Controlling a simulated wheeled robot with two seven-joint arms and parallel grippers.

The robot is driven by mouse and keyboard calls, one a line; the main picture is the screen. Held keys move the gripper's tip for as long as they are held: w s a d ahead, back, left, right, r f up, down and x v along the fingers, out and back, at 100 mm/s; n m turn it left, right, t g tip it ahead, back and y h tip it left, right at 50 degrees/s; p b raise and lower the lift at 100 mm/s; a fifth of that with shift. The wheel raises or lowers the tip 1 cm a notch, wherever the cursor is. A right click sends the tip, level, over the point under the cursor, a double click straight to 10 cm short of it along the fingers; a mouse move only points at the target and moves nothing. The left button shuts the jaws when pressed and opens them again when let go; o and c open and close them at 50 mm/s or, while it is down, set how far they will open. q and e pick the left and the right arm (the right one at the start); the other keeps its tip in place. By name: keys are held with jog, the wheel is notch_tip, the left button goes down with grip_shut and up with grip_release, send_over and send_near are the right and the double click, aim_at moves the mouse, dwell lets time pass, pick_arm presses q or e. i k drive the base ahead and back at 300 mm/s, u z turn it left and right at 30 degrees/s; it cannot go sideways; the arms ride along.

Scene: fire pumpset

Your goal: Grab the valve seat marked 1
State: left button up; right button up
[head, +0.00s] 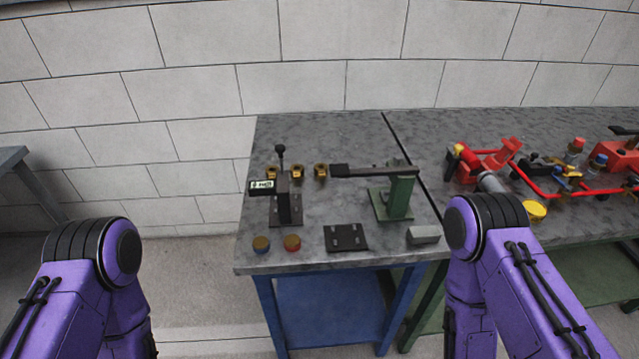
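Three small brass-coloured pieces, which look like the valve seats, stand in a row toward the back of the grey table: a left one (272,172), a middle one (297,172) and a right one (321,170). No number can be read on any of them, so I cannot tell which is marked 1. The left one is close behind a small display and a black stand. Both my purple arms show at the lower left and lower right, but neither gripper is in view.
The black stand (285,205) carries a lever and a display (262,185). A green fixture (395,195) with a long dark bar is right. Two round caps (275,244), a black plate (346,237) and a grey block (423,235) lie in front. Red pump parts (500,160) fill the right table.

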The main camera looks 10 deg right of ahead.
aim_at(321, 170)
jog(key=u, duration=0.05)
jog(key=k, duration=0.5)
jog(key=z, duration=0.65)
jog(key=i, duration=0.9)
jog(key=z, duration=0.25)
